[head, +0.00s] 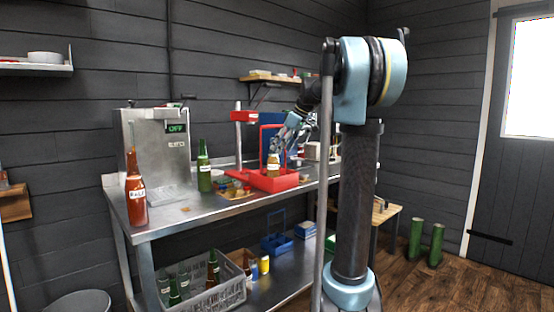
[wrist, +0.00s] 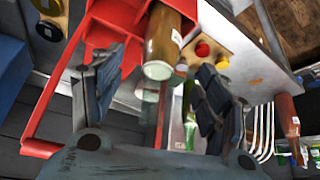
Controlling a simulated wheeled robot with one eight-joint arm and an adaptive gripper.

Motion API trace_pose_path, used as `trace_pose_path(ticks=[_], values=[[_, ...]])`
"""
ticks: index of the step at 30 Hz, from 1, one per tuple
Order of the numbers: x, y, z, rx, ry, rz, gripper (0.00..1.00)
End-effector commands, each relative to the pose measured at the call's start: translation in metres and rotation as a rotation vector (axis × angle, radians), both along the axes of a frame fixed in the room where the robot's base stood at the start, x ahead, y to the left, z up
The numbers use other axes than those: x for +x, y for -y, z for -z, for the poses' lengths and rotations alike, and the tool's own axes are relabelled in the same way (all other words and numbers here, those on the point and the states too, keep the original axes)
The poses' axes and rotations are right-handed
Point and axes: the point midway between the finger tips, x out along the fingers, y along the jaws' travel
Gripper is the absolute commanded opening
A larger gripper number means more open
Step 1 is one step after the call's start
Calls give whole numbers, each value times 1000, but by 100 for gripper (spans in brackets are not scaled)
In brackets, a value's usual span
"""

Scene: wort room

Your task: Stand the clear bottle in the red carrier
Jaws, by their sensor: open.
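The red carrier (head: 283,183) stands on the steel bench and has a tall handle. It also shows at the top of the wrist view (wrist: 112,22). The clear bottle (head: 273,160), with amber contents and a pale label, is upright at the carrier, its base hidden behind the front wall. In the wrist view the bottle (wrist: 168,35) appears in a compartment at the carrier's edge, beyond my fingers. My gripper (wrist: 158,100) is open, just above the bottle. In the head view my gripper (head: 283,140) is small and partly merges with the carrier handle.
A green bottle (head: 204,172) and a red bottle (head: 136,200) stand on the bench left of the carrier. A board with small items (head: 238,193) lies beside it. A steel machine (head: 155,150) is behind. A grey crate (head: 215,290) and blue carrier (head: 277,243) are on the lower shelf.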

Motion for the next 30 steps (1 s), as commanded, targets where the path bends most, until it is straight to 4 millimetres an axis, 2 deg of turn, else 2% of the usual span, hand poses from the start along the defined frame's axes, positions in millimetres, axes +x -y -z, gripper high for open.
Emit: trace_pose_path(ticks=[3, 9, 18, 23, 26, 30], values=[[-6, 10, -19, 0, 0, 2, 68], [-13, 21, -42, 1, -1, 2, 68], [-16, 24, -51, 0, 0, 1, 68], [-29, 25, -43, -5, -15, 24, 68], [-54, 26, -27, -15, -44, 72, 68], [-102, 30, 8, -35, -98, 176, 68]])
